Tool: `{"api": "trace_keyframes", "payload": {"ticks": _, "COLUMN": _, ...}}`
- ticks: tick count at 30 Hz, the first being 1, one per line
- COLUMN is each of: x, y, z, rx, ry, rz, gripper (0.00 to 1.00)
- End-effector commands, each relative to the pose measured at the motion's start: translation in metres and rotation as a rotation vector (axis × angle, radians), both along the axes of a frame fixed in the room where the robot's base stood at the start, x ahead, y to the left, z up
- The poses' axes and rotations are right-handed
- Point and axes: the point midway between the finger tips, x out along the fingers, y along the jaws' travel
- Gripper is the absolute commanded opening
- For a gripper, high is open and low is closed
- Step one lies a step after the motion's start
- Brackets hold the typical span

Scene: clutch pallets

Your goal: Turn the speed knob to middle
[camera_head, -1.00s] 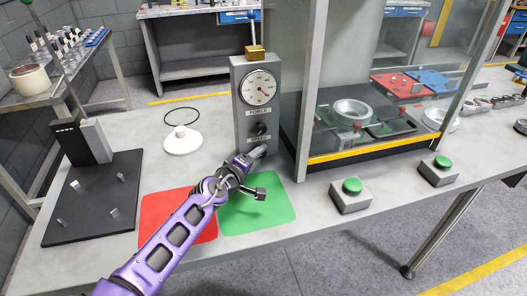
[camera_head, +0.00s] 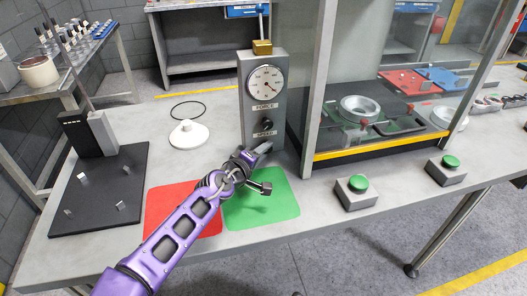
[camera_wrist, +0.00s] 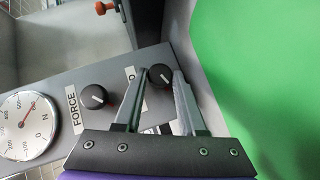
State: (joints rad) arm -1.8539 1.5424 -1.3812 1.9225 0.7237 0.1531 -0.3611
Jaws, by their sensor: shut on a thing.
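The grey instrument box (camera_head: 247,110) stands upright on the bench, with a round force gauge (camera_head: 267,81) above its knobs. In the wrist view, the black speed knob (camera_wrist: 160,75) lies between the fingertips of my gripper (camera_wrist: 159,82), which is shut on it. A short white mark shows on the knob's face. The force knob (camera_wrist: 93,97) is beside it, clear of the fingers. The speed label is mostly hidden by a finger. In the head view, my gripper (camera_head: 262,149) reaches the lower front of the box and hides the speed knob.
A green mat (camera_head: 270,205) and a red mat (camera_head: 160,205) lie in front of the box. A glass-walled enclosure (camera_head: 316,90) stands close on the right. Green push buttons (camera_head: 357,184) sit near the front edge. A white disc-shaped base (camera_head: 187,135) is on the left.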

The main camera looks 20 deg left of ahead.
Motion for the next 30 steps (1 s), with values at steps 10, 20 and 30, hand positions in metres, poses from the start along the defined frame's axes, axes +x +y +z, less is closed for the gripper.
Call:
{"api": "trace_keyframes", "payload": {"ticks": 10, "x": 0.0009, "y": -0.0019, "z": 0.0079, "rx": 0.144, "ry": 0.087, "rz": -0.004, "gripper": 0.00}}
{"api": "trace_keyframes", "payload": {"ticks": 20, "x": 0.0030, "y": -0.0046, "z": 0.0101, "rx": 0.379, "ry": 0.228, "rz": -0.005, "gripper": 0.00}}
{"api": "trace_keyframes", "payload": {"ticks": 30, "x": 0.0062, "y": -0.0081, "z": 0.0084, "rx": 0.614, "ry": 0.365, "rz": -0.003, "gripper": 0.00}}
